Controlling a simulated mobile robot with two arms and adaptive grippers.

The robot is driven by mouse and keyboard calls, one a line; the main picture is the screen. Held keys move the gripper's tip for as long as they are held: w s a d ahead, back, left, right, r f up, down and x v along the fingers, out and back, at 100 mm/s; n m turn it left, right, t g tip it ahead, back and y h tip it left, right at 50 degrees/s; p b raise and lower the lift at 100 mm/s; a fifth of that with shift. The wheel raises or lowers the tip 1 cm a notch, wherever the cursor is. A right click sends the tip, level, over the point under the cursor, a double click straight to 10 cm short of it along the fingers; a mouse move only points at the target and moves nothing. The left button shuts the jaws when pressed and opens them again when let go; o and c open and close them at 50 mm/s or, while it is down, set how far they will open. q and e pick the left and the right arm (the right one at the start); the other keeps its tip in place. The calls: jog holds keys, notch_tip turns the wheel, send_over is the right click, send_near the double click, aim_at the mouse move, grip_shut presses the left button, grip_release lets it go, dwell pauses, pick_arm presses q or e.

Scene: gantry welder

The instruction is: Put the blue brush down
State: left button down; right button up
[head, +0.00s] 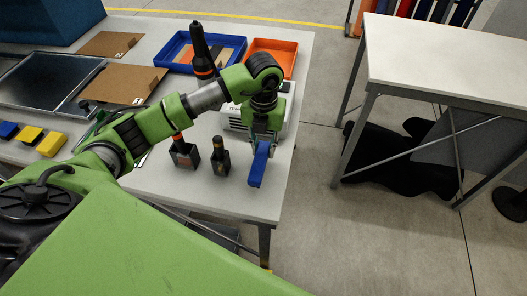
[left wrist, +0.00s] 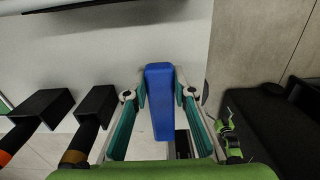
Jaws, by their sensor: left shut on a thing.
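The blue brush (head: 258,168) is in my left gripper (head: 263,143), over the front right corner of the grey table (head: 225,195). In the left wrist view the blue brush (left wrist: 160,100) stands between the two teal-padded fingers of the left gripper (left wrist: 159,94), which are shut on it. Only its blue body shows; I see no bristles. In the head view it hangs down, slightly tilted. I cannot tell whether its lower end touches the table. My right gripper is not in view.
Two dark holders with bottle-like tools (head: 184,153) (head: 220,157) stand just left of the brush. A white box (head: 237,119) is behind it. Blue (head: 177,66) and orange (head: 286,47) trays lie farther back. The table's right edge is close; open floor lies beyond.

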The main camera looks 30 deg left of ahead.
aim_at(263, 154)
pick_arm(q)
notch_tip(263, 154, down, 3)
jog(key=shift+r+p, duration=0.1)
jog(key=shift+p, duration=0.25)
jog(key=c, duration=1.8)
grip_release()
jog(key=shift+o, duration=0.5)
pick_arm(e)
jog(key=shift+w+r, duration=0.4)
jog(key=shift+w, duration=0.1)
